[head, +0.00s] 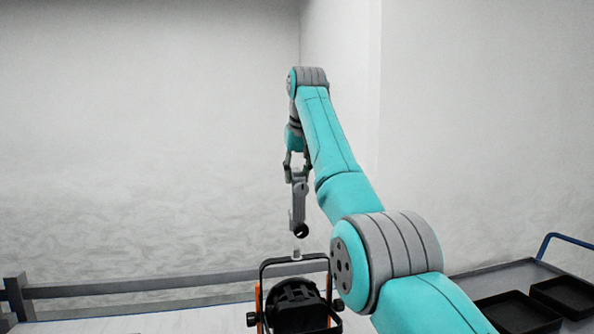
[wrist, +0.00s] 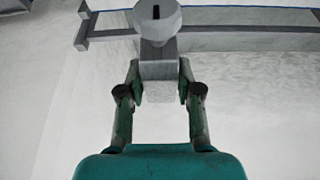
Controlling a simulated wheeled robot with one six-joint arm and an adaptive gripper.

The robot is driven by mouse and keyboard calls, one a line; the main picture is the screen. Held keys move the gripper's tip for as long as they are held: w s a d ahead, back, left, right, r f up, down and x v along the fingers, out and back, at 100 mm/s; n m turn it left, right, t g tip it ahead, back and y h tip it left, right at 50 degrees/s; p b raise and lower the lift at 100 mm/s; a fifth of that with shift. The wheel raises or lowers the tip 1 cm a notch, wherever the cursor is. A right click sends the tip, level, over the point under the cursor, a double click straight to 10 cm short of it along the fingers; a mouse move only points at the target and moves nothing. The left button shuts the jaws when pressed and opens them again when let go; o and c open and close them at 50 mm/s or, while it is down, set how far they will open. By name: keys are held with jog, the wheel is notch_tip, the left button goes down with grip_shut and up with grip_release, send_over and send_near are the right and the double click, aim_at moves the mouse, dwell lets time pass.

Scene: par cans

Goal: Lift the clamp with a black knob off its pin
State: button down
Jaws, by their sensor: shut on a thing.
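My gripper (head: 296,177) is shut on a grey clamp (head: 298,207), which hangs below it in the head view. A dark round part shows at the clamp's lower end. A short pale pin (head: 296,253) stands on top of the par can's black yoke (head: 272,264). A small gap shows between the clamp and the pin. In the wrist view the fingers (wrist: 158,88) grip both sides of the clamp's grey body (wrist: 158,70). A pale round part with a dark slot shows beyond it. I cannot make out a black knob there.
The par can (head: 294,305) has a black body and orange edges. A grey rail (head: 150,284) runs behind it at left. A trolley with black trays (head: 515,312) and a blue handle (head: 565,238) stands at right. The air around the clamp looks clear.

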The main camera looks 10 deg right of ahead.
aim_at(297, 201)
jog(key=shift+f, duration=1.7)
